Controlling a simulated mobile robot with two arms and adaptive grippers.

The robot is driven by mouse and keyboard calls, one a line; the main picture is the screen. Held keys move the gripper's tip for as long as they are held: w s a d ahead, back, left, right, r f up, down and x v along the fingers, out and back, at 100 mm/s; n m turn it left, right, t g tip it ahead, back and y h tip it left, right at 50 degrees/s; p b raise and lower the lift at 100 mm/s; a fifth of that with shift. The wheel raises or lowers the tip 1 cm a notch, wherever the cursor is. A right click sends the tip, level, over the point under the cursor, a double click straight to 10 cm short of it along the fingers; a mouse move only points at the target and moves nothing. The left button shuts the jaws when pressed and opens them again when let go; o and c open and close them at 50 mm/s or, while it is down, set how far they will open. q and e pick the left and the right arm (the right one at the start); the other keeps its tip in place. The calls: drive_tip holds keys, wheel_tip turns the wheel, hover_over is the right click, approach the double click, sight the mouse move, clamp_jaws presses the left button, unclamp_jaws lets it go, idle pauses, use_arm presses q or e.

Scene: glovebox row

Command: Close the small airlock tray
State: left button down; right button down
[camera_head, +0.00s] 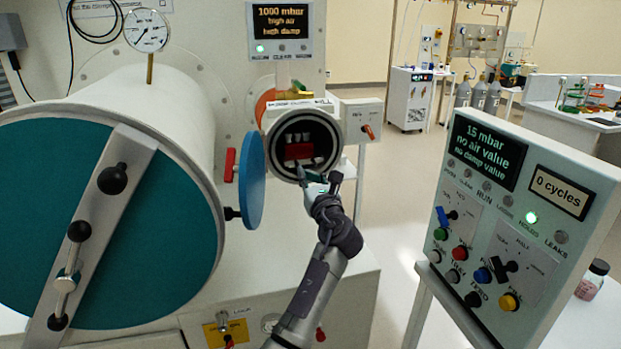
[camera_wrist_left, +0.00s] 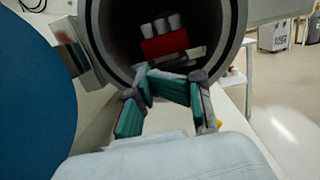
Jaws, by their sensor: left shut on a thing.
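The small airlock (camera_head: 303,112) is a round dark opening; its blue round door (camera_head: 252,180) stands open at the left. Inside, a pale tray (camera_wrist_left: 192,53) carries a red block (camera_head: 298,151) with white vials (camera_wrist_left: 159,24). The tray is inside the opening, near its mouth. My left gripper (camera_head: 319,181) is at the mouth's lower rim. In the left wrist view its teal fingers (camera_wrist_left: 172,82) are closed at the tray's front; the gripped part is mostly hidden by the fingers. My right gripper is in neither view.
A large airlock with a teal door (camera_head: 60,215) fills the left. A control panel (camera_head: 520,215) stands at the right, reading 15 mbar with its green lamp lit. A small box with an orange lever (camera_head: 363,121) sits right of the opening. Clear floor lies between.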

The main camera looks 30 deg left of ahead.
sight(302, 162)
use_arm(q)
drive_tip(key=x, duration=0.4)
drive_tip(key=shift+w+a+f, duration=0.2)
drive_tip(key=shift+w, duration=0.1)
drive_tip(key=shift+r, duration=0.2)
drive_tip(key=shift+s+a, duration=0.1)
